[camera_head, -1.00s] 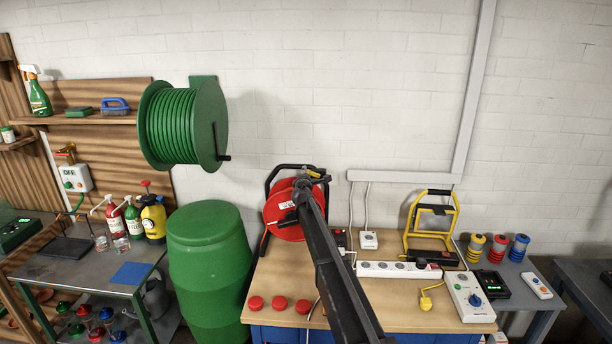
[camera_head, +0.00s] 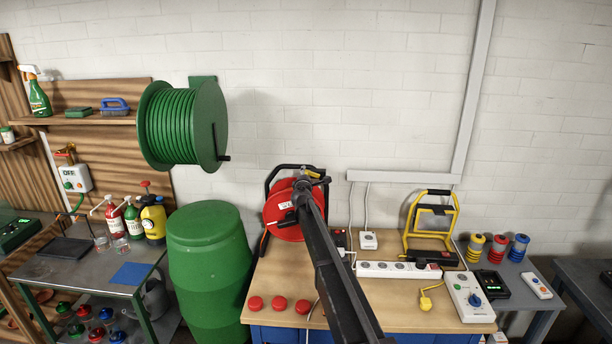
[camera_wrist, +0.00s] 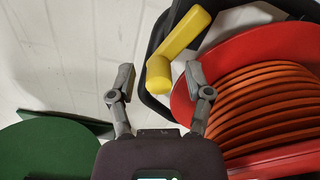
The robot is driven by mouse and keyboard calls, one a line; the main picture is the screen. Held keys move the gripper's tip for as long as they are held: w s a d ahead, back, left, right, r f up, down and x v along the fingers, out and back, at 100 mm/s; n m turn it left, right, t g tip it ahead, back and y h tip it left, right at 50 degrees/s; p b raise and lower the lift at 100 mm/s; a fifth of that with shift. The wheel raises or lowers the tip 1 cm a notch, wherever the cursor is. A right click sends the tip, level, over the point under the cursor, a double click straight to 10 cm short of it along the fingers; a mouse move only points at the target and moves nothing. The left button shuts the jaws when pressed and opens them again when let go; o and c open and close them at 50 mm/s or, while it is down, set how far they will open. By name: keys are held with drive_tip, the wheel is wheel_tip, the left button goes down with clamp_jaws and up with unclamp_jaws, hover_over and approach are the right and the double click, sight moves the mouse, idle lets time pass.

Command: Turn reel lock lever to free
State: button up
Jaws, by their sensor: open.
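The red cable reel (camera_head: 277,214) stands in a black frame on the wooden workbench. Its yellow lock lever (camera_wrist: 183,42) sits at the top of the frame in the wrist view, bent, with its lower end between my fingertips. In the head view a bit of the yellow lever (camera_head: 313,174) shows just beyond my gripper (camera_head: 308,184). In the wrist view my gripper (camera_wrist: 160,78) is open, one finger on each side of the lever's lower end. I cannot tell whether a finger touches it. The orange cable (camera_wrist: 262,105) lies right of my right finger.
A green hose reel (camera_head: 180,125) hangs on the wall to the left, above a green barrel (camera_head: 207,265). Red caps (camera_head: 280,304), a white power strip (camera_head: 385,269) and a yellow work-light stand (camera_head: 407,225) are on the bench (camera_head: 405,315).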

drive_tip(key=s, duration=1.1)
drive_tip(key=s+d+f+m+g+h, duration=0.4)
drive_tip(key=s+d+m, duration=0.4)
drive_tip(key=d, duration=0.4)
drive_tip(key=s+d+f+m+g+h, duration=0.35)
drive_tip(key=s+d+f+m, duration=0.25)
drive_tip(key=s+d, duration=0.5)
drive_tip(key=s+d+f+m+g+y, duration=0.1)
drive_tip(key=s+f+m+g+y, duration=0.1)
drive_tip(key=s, duration=0.7)
drive_tip(key=s+d+f+m+g+y, duration=0.1)
drive_tip(key=s+f+m+g+y, duration=0.2)
drive_tip(key=s, duration=0.7)
drive_tip(key=s+d+f+m+g+y, duration=0.1)
drive_tip(key=s+f+m+g+y, duration=0.1)
drive_tip(key=s+g, duration=0.3)
drive_tip(key=s+f, duration=0.1)
drive_tip(key=s, duration=0.3)
drive_tip(key=shift+s+f+m, duration=0.25)
drive_tip(key=shift+f+m, duration=0.05)
drive_tip(key=shift+m, duration=0.1)
drive_tip(key=shift+g+y, duration=0.25)
